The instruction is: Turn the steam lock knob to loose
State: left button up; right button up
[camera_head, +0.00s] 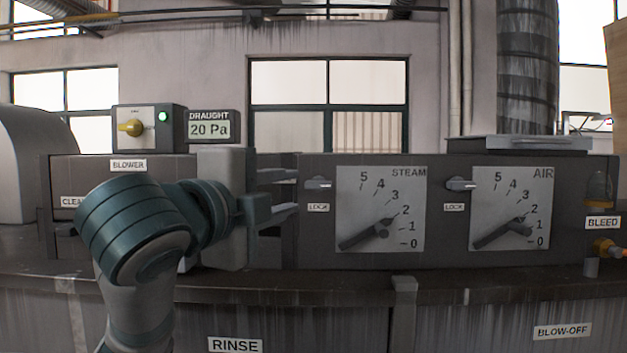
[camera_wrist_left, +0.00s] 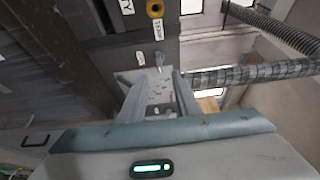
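The steam lock knob (camera_head: 318,183) is a small grey knob with a horizontal grip, above a LOCK label (camera_head: 318,208) and left of the white STEAM dial (camera_head: 408,235). The steam pointer (camera_head: 365,236) lies across the lower part of its dial. My left gripper (camera_head: 296,193) is open, fingers pointing right, and appears just left of the knob with nothing between the fingers. In the left wrist view, its two fingers (camera_wrist_left: 160,92) stand apart with a pale dial panel (camera_wrist_left: 160,80) beyond them. My right gripper is not in view.
A second lock knob (camera_head: 462,184) sits beside the AIR dial (camera_head: 538,190). The blower box (camera_head: 150,112) and the draught display (camera_head: 211,128) stand at left. A ledge (camera_head: 480,285) runs below the panel.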

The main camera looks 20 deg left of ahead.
aim_at(316, 186)
pick_arm(q)
jog(key=w, duration=0.6)
jog(key=w+d, duration=0.1)
jog(key=w, duration=0.2)
jog(key=shift+w+p, duration=0.15)
jog(key=shift+p, duration=0.25)
jog(key=shift+w+f, duration=0.1)
jog(key=shift+w, duration=0.7)
jog(key=shift+d, duration=0.1)
jog(key=c, duration=0.7)
